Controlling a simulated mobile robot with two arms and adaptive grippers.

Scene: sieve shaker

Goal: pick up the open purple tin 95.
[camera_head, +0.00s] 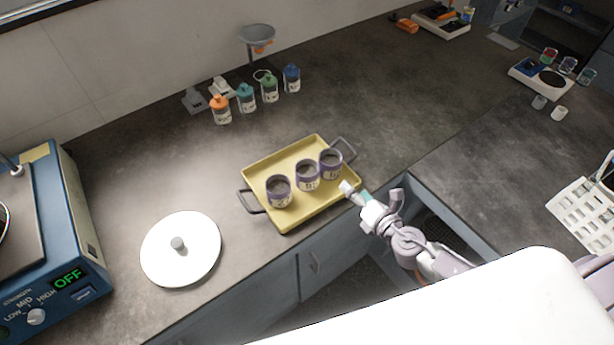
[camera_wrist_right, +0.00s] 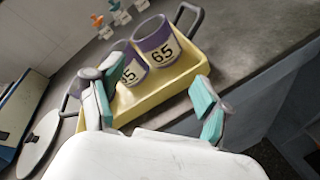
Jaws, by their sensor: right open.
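Three open purple tins with white labels stand in a row in a yellow tray (camera_head: 260,181): a left tin (camera_head: 278,199), a middle tin (camera_head: 307,184) and a right tin (camera_head: 330,171). Their numbers are too small to read in the head view. In the wrist view, one tin (camera_wrist_right: 157,42) reads 65. The tin beside it (camera_wrist_right: 129,75) is partly behind a finger; its number ends in 5, the first digit unclear. My right gripper (camera_head: 368,194) is open and empty by the tray's right edge; its teal-padded fingers (camera_wrist_right: 160,92) stand apart in the wrist view. My left gripper is out of view.
A white round lid (camera_head: 190,255) lies left of the tray. A blue shaker (camera_head: 70,215) showing OFF stands at far left. Several capped bottles (camera_head: 246,100) stand behind the tray. The counter between lid and tray is clear.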

